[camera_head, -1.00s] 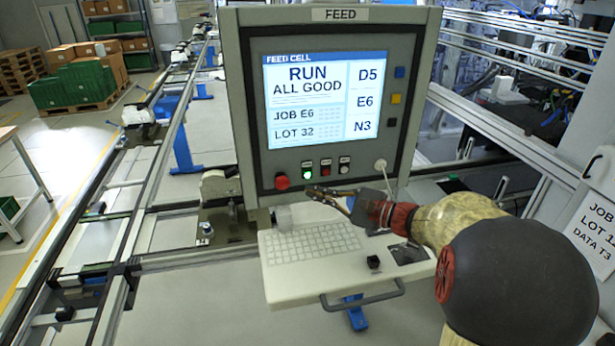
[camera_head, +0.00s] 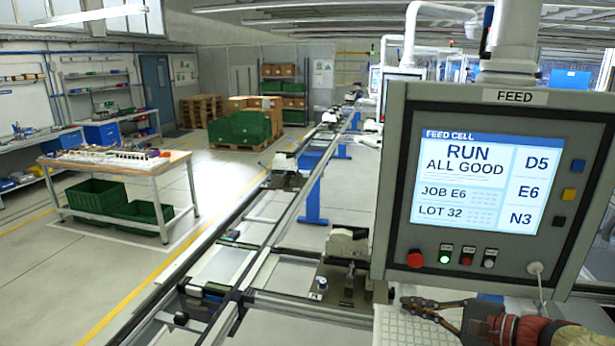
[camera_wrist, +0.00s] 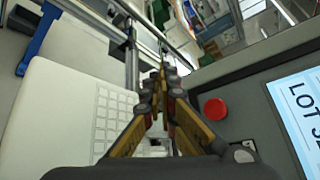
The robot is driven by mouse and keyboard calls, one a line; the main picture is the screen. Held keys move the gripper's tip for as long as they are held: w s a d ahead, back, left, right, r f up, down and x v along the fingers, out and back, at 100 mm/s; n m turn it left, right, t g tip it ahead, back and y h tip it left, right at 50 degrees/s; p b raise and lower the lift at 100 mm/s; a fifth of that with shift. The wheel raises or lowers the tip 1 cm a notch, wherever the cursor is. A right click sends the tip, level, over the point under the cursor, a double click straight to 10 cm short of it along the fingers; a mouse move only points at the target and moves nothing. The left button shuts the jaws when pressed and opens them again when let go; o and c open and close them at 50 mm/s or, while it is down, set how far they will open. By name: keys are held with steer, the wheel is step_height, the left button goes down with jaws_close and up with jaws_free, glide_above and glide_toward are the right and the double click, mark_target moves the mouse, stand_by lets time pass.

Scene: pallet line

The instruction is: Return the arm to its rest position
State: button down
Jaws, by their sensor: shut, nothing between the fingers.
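My gripper (camera_head: 405,301) shows at the lower right of the head view, in front of the lower edge of the feed panel (camera_head: 395,200). In the wrist view my gripper (camera_wrist: 163,75) has its fingers together with nothing between them. It is above the keyboard shelf (camera_head: 392,330), and the keys also show at the left of the wrist view (camera_wrist: 112,115). The panel's screen (camera_head: 470,182) reads RUN, ALL GOOD, JOB E6, LOT 32. A red button (camera_head: 415,259) and a lit green button (camera_head: 445,258) sit below the screen. Most of my arm is cut off by the frame.
The conveyor rails (camera_head: 262,265) run away to the left of the panel. A workbench (camera_head: 120,170) with green crates (camera_head: 97,195) below stands further left. Pallets with boxes (camera_head: 255,104) stand at the back. The floor between bench and rails is clear.

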steer(key=s+a+f+n+g+h+b, duration=0.1)
steer(key=s+a+f+n+g+b, duration=0.1)
steer(key=s+a+f+n+g, duration=0.25)
steer(key=s+a+f+n+g+h+b, duration=0.1)
steer(key=s+a+f+n+b, duration=0.15)
steer(key=s+a, duration=0.4)
steer(key=s+d+f+n+h+b, duration=0.2)
steer(key=s+n+h, duration=0.2)
steer(key=s, duration=0.1)
steer(key=s+d+f+n+h+b, duration=0.2)
steer(key=s+f+n+h, duration=0.1)
steer(key=s+n, duration=0.2)
steer(key=shift+s+d+f+h, duration=0.35)
steer(key=shift+s+d+h, duration=0.05)
steer(key=shift+s, duration=0.2)
